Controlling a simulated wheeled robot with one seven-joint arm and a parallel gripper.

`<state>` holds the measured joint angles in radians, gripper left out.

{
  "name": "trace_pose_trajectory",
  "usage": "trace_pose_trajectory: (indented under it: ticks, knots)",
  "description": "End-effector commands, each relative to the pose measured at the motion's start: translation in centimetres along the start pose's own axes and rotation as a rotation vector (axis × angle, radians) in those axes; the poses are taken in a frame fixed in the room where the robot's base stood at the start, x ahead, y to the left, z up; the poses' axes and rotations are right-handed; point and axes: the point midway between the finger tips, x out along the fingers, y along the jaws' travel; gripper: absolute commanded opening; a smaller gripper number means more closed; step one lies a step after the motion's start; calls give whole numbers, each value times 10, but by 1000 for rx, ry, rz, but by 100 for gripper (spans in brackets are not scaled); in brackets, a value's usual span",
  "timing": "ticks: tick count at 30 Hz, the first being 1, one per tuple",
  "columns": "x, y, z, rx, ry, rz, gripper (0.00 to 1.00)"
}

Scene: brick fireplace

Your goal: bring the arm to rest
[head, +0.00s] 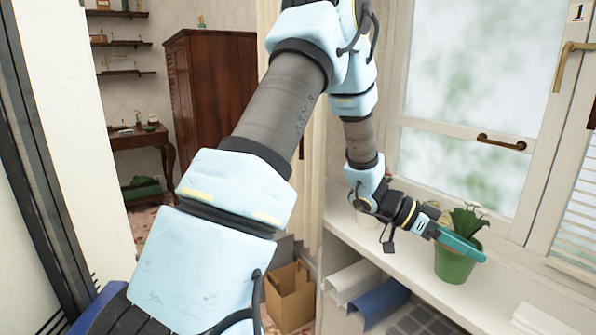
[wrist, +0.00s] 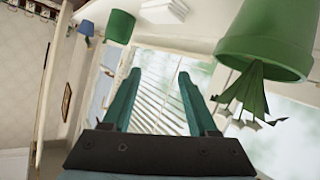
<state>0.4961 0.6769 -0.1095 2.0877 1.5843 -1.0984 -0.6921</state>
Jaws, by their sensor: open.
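My gripper (head: 461,244) reaches out over the white windowsill, with its teal fingers in front of a green pot (head: 453,267) that holds a leafy plant (head: 467,219). In the wrist view my two teal fingers (wrist: 155,90) stand wide apart with nothing between them. The green pot (wrist: 265,42) shows at the upper right there, upside down in the tilted picture, to the side of the fingers. From the head view I cannot tell whether a finger touches the pot.
A cardboard box (head: 290,296) stands on the floor. A dark wooden wardrobe (head: 212,95) is at the back. Another green pot (wrist: 120,27) shows in the wrist view.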

Motion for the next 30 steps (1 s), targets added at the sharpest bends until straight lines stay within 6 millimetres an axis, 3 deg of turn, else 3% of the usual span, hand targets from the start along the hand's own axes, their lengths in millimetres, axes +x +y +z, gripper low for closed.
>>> trace_pose_trajectory:
  ticks: [11, 17, 20, 23, 25, 28, 30]
  knots:
    - [-40, -45, -1, -15, -33, -268, 59]
    - [-86, -77, 6, -56, -82, -497, 59]
    - [-120, -91, 14, -98, -120, -635, 59]
    - [-166, -101, 27, -166, -174, -798, 59]
    - [-208, -101, 42, -244, -227, -930, 59]
    - [-271, -84, 72, -404, -318, -1113, 59]
    - [-308, -59, 96, -547, -382, -1212, 59]
